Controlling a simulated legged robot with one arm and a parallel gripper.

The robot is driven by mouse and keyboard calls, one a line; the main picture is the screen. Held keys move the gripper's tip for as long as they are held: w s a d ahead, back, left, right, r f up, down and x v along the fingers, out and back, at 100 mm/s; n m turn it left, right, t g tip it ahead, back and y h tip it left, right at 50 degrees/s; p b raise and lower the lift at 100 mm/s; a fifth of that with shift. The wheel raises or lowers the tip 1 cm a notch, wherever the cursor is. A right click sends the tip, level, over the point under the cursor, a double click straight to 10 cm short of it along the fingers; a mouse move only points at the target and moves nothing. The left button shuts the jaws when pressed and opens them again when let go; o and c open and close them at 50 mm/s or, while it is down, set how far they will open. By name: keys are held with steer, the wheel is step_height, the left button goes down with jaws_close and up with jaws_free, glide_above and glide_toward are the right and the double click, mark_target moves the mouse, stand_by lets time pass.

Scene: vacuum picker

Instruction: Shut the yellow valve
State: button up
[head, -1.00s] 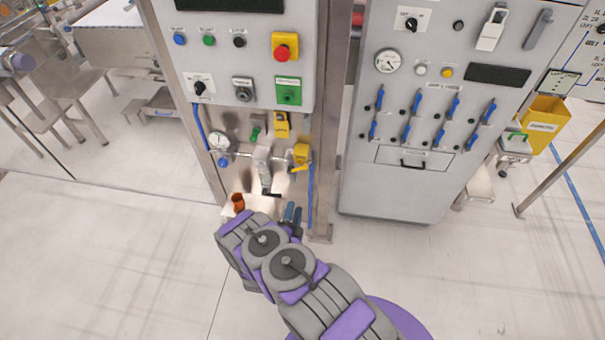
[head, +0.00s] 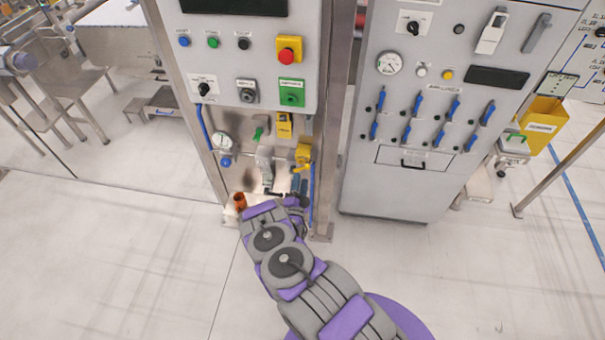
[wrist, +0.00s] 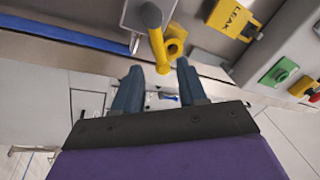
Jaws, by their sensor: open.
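The yellow valve (head: 303,155) is at the right end of the thin pipe on the lower left panel. In the wrist view the yellow valve (wrist: 157,35) shows its round-ended handle just beyond my fingertips, near the gap between them. My gripper (head: 298,185) is just below the valve in the head view; in the wrist view its two blue fingers (wrist: 158,75) are spread apart with nothing between them. The handle looks apart from the fingers, though the exact distance is hard to judge. My arm hides part of the panel's base.
A blue hose (head: 312,198) runs down at the right, next to a steel post (head: 328,150). A pressure gauge (head: 222,140) and an orange-brown cup-like object (head: 240,201) are to the left. The floor at left is clear.

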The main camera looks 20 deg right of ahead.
steer(key=shift+d+x, duration=0.2)
steer(key=shift+x, duration=2)
steer(key=shift+s+a, duration=0.1)
steer(key=shift+a, duration=0.3)
steer(key=c, duration=0.5)
steer(key=shift+d, duration=0.1)
steer(key=shift+c, duration=1.3)
steer(key=shift+d, duration=0.15)
jaws_close()
